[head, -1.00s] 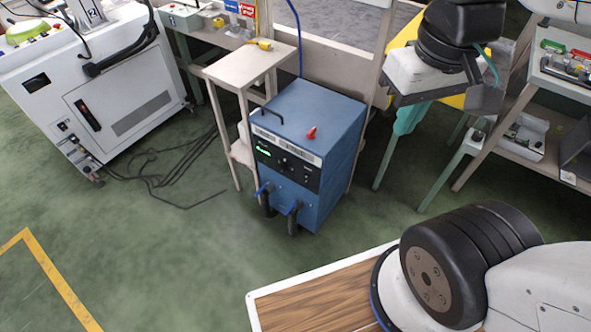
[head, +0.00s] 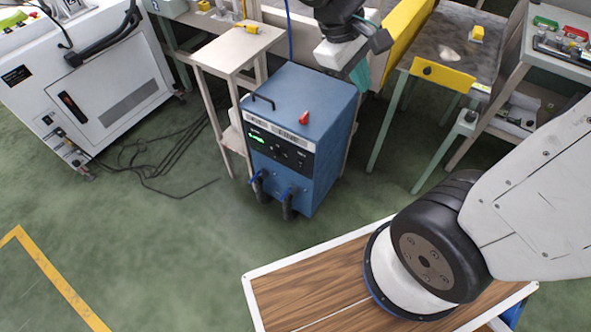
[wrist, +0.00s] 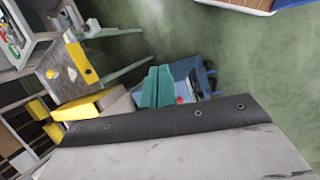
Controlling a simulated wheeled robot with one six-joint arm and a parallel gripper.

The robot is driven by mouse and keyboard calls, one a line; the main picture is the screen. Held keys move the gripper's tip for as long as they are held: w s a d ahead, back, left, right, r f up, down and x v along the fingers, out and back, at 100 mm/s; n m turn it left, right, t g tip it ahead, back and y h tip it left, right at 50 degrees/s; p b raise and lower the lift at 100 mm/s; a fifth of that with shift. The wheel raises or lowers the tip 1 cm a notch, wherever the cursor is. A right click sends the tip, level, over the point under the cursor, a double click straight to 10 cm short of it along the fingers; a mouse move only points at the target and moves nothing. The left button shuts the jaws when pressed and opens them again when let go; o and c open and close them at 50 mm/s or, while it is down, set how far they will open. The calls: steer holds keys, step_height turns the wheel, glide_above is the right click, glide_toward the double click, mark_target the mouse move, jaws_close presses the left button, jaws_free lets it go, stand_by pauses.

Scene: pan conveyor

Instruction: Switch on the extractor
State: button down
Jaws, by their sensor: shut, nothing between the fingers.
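A blue cabinet (head: 300,95) stands on the floor in the middle of the head view and looks like the extractor; no readable label confirms this. A red knob (head: 304,118) sits on its top, and its front panel shows a lit green display (head: 257,139). My gripper (head: 362,78) has teal fingers and is beyond the cabinet's back right edge, apart from the knob. In the wrist view the teal fingers (wrist: 157,86) are together and empty. The blue cabinet (wrist: 192,72) and red knob (wrist: 180,99) show just right of them.
A small beige table (head: 235,50) with a yellow tool stands left of the cabinet. A bench with a yellow plate (head: 440,76) is at the right. A white machine (head: 100,85) stands at the left, with cables on the floor. Green floor in front is clear.

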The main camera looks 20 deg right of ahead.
mark_target(300, 168)
steer(key=w+a+f+n+t+h, duration=0.1)
steer(key=w+a+f+n+h, duration=0.15)
steer(key=w+f+n, duration=0.35)
steer(key=w+a+f+n+t+h, duration=0.1)
steer(key=w+a+f, duration=0.2)
steer(key=f, duration=0.5)
steer(key=w+a+f+n+t+h, duration=0.1)
steer(key=w+a+f+n+h, duration=0.15)
steer(key=w+f+n, duration=0.35)
steer(key=s+a+f+n+t, duration=0.1)
steer(key=a+f+n, duration=0.1)
steer(key=f, duration=0.6)
steer(key=s+a+f+n+t+y, duration=0.1)
steer(key=a+f+n+t, duration=0.1)
steer(key=f, duration=0.7)
steer(key=s+a+f+n+t+y, duration=0.1)
steer(key=a+f+n, duration=0.2)
steer(key=f, duration=0.5)
steer(key=shift+s+a+f+n, duration=0.2)
steer(key=shift+s+n, duration=0.1)
steer(key=shift+n, duration=0.1)
